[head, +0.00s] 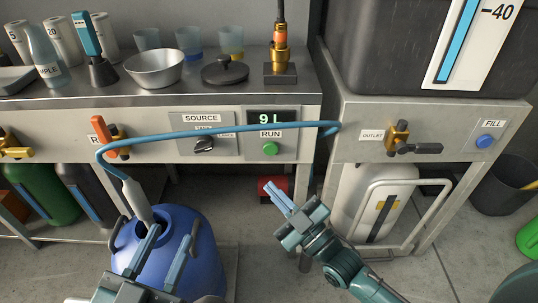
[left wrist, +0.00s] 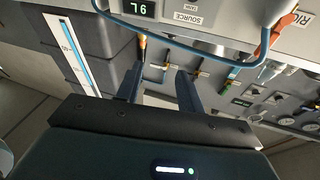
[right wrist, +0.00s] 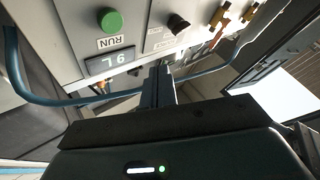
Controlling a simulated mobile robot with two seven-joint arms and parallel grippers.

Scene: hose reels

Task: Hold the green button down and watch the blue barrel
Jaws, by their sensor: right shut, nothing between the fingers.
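The green button (head: 270,149), marked RUN, is on the front panel below a display (head: 272,118) reading 9 L. It also shows in the right wrist view (right wrist: 110,21). My right gripper (head: 270,187) is shut and empty, below the button and apart from it. The blue barrel (head: 212,262) stands on the floor at lower left, with a grey nozzle (head: 137,199) of the blue hose at its opening. My left gripper (head: 175,227) is open and empty, in front of the barrel in the head view. It hides part of the barrel. The liquid level inside cannot be seen.
The blue hose (head: 215,131) arches across the panel front. A SOURCE knob (head: 204,145) is left of the button. A second stand has an outlet valve (head: 398,137) and a blue FILL button (head: 485,141). A white canister (head: 365,205) stands beneath it.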

